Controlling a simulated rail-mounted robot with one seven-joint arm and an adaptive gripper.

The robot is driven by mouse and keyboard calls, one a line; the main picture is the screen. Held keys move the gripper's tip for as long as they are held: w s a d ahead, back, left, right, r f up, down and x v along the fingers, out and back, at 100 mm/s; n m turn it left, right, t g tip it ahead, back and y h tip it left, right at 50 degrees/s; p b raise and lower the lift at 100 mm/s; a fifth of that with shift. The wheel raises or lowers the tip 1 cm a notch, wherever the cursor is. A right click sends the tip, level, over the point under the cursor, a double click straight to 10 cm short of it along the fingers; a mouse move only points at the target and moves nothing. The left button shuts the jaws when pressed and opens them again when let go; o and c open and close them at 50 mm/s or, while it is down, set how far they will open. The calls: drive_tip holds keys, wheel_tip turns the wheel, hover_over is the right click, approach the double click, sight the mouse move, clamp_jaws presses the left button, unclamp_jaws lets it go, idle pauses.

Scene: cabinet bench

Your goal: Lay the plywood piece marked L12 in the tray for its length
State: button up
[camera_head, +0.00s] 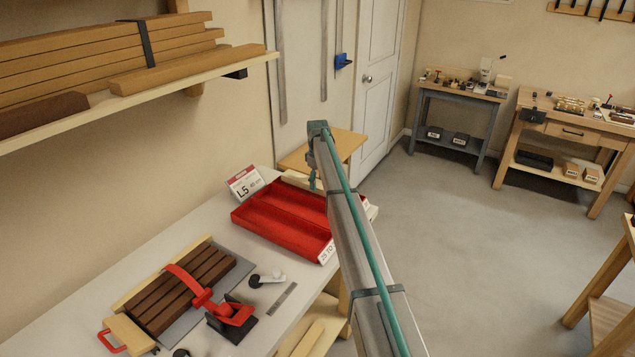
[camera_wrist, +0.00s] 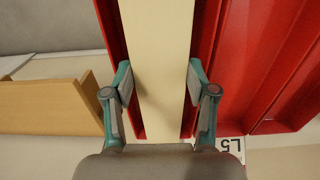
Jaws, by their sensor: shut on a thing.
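My gripper (camera_wrist: 160,85) is shut on a pale plywood piece (camera_wrist: 157,45), with one finger against each long edge. The piece runs lengthwise through the wrist view, with red tray walls (camera_wrist: 112,30) showing on both sides of it. I cannot tell whether it rests in the tray or hangs above it. No L12 mark shows. In the head view, the gripper is hidden behind my arm, and a pale strip (camera_head: 296,178) shows beyond the red trays (camera_head: 262,233). A card reading L5 (camera_head: 245,184) stands at their left; it also shows in the wrist view (camera_wrist: 231,146).
A red clamp (camera_head: 207,298) holds dark wood strips (camera_head: 190,285) on the bench (camera_head: 150,262). A small metal rule (camera_head: 283,299) lies nearby. A tan wooden surface (camera_head: 350,143) stands beyond the trays. A shelf (camera_head: 130,101) of boards overhangs the upper left.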

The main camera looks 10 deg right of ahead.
drive_tip(key=shift+f, duration=0.6)
idle(0.5)
drive_tip(key=o, duration=1.4)
drive_tip(key=shift+c, duration=0.2)
drive_tip(key=shift+c, duration=0.6)
wheel_tip(320, 180, up, 10)
drive_tip(key=p, duration=0.3)
drive_tip(key=shift+s, duration=0.1)
